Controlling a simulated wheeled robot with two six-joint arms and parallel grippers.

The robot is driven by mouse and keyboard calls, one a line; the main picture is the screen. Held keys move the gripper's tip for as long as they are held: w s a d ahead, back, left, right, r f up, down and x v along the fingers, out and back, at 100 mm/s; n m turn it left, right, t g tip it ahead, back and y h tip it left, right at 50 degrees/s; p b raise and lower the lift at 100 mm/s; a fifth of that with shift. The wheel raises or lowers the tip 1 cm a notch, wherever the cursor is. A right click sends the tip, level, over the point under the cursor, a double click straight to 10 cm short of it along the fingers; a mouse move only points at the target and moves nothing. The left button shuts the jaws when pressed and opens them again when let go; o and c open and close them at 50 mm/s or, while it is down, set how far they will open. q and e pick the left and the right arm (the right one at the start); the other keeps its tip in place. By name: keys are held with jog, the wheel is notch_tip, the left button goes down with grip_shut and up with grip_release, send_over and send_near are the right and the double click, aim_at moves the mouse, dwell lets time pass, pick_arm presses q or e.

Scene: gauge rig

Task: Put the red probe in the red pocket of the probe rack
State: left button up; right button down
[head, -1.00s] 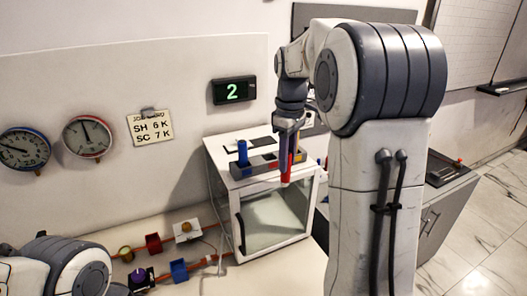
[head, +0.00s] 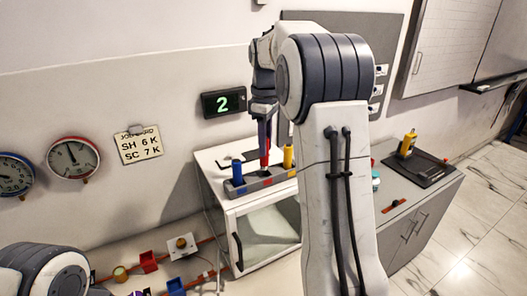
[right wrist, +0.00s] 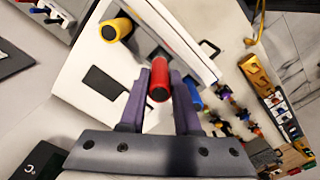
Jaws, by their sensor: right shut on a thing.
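My right gripper (head: 265,120) is shut on the red probe (head: 265,152) and holds it upright, with its lower end close above the middle of the grey probe rack (head: 245,187). I cannot tell whether it touches the rack. In the right wrist view the red probe (right wrist: 158,92) lies between the two fingers, with the yellow probe (right wrist: 116,29) and blue probe (right wrist: 194,97) on either side. The pocket under the red probe is hidden. My left gripper is not in view.
The rack stands on a white glass-fronted box (head: 222,205). A grey cabinet (head: 430,195) at right carries a black plate (head: 432,172) with a yellow item (head: 408,143). Red and blue blocks and orange piping lie on the table at lower left. A wall display (head: 224,102) reads 2.

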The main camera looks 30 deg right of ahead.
jog(key=shift+w+a+f, duration=0.1)
jog(key=shift+w+f, duration=0.1)
jog(key=shift+f+p, duration=0.5)
jog(key=shift+f, duration=1.45)
jog(key=shift+f, duration=0.15)
jog(key=c, duration=0.6)
grip_release()
